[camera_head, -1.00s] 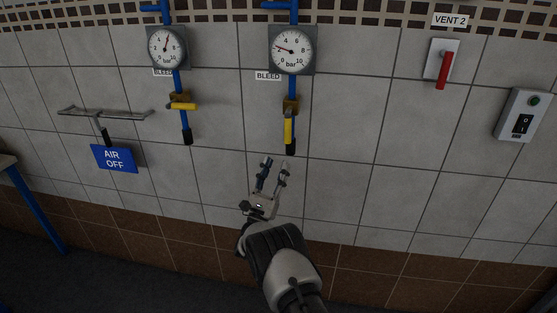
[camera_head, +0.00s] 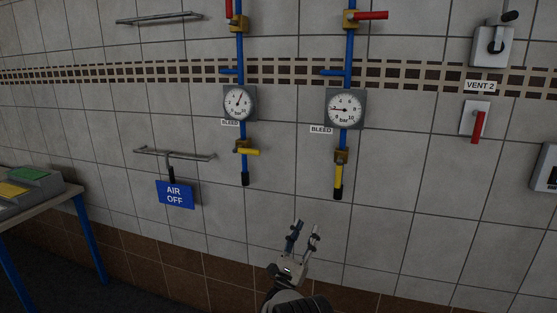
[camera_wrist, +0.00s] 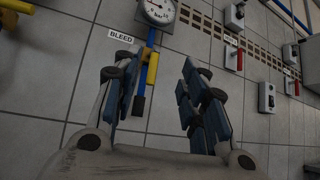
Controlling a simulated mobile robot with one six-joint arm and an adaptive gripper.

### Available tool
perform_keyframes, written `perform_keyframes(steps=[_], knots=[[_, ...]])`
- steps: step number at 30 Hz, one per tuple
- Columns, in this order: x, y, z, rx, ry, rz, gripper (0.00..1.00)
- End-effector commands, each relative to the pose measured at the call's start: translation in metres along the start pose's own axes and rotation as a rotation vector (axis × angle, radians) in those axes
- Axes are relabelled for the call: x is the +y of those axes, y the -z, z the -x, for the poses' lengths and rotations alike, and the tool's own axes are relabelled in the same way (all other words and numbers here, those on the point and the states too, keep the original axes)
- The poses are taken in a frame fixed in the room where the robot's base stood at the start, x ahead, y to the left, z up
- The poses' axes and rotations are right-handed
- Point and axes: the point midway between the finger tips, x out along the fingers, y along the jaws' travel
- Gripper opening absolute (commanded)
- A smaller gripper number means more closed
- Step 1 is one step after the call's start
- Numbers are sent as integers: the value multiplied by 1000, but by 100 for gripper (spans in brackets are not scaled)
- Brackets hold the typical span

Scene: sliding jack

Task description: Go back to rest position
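My gripper (camera_head: 303,238) is open and empty in the lower middle of the head view. Its two fingers stand apart and point up toward the tiled wall. In the wrist view my gripper (camera_wrist: 158,90) also shows open, with nothing between the fingers. The right bleed valve's yellow handle (camera_head: 339,175) hangs straight down on its blue pipe, above and to the right of my gripper. It shows between the fingers in the wrist view (camera_wrist: 152,68), beyond them. My gripper looks apart from it.
The left bleed valve's yellow handle (camera_head: 249,152) points right. Two gauges (camera_head: 239,103) (camera_head: 345,109) sit above the bleed valves. An AIR OFF sign (camera_head: 175,194) hangs from a rail (camera_head: 175,154) at left. A table (camera_head: 60,201) stands at far left. A red VENT 2 lever (camera_head: 477,127) hangs down at right.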

Motion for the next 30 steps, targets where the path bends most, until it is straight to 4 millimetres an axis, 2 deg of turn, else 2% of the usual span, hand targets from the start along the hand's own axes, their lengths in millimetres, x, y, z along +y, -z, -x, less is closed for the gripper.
perform_keyframes(steps=[3, 8, 14, 18, 21, 26, 30], knots=[[9, -6, -29, 50, -37, 70, 39], [20, -12, -61, 125, -110, 185, 39], [34, -30, -104, 215, -246, 366, 39], [38, -54, -135, 279, -408, 557, 39], [35, -78, -149, 310, -569, 730, 39], [17, -119, -147, 303, -855, 1008, 39], [-13, -158, -122, 240, -1124, 1242, 39]])
